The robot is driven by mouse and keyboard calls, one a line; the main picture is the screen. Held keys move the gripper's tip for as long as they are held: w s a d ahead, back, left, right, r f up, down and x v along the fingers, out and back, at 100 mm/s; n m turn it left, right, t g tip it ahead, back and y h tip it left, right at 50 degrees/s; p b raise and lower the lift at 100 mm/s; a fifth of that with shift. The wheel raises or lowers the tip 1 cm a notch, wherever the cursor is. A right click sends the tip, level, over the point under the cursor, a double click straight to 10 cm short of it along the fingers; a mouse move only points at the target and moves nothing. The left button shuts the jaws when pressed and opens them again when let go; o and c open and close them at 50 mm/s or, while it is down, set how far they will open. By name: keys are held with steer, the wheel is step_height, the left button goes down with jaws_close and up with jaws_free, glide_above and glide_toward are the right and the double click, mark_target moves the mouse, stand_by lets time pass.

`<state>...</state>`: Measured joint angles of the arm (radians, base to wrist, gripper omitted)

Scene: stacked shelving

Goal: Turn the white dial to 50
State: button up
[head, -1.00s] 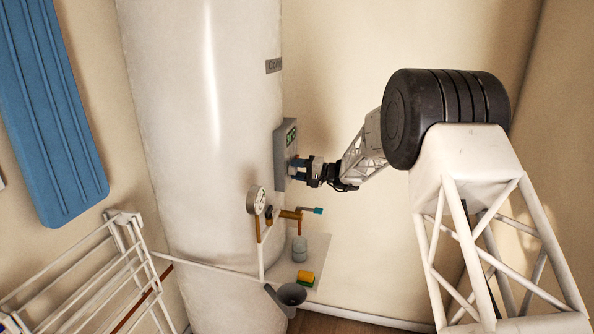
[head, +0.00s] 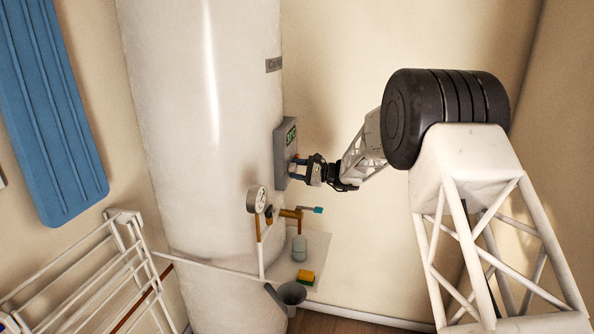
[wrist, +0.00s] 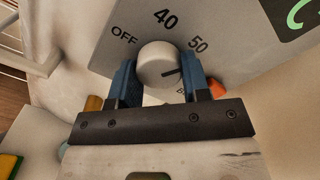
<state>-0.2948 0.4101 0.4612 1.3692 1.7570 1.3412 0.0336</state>
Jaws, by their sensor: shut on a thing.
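The white dial (wrist: 157,62) sits on a grey control box (wrist: 225,45) with OFF, 40 and 50 printed around it. A further label below right is mostly hidden by my right finger. The dial's dark mark points roughly right, below the 50 and above the hidden label. My gripper (wrist: 160,80) is shut on the dial, one blue finger on each side. In the head view the box (head: 281,154) is on the right side of the tall white tank (head: 200,120), and my gripper (head: 297,170) reaches it from the right. The dial is hidden there.
A green display (head: 291,136) is on the box above the dial. A pressure gauge (head: 256,199) and brass pipes with a teal-handled valve (head: 312,210) are below. A yellow-green sponge (head: 305,278) lies on a low shelf. A drying rack (head: 90,265) stands at left.

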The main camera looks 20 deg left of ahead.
steer(key=shift+m, duration=0.3)
steer(key=o, duration=0.9)
steer(key=shift+o, duration=0.2)
steer(key=shift+d, duration=0.15)
steer(key=d, duration=0.7)
steer(key=shift+d, duration=0.25)
steer(key=shift+s, duration=0.1)
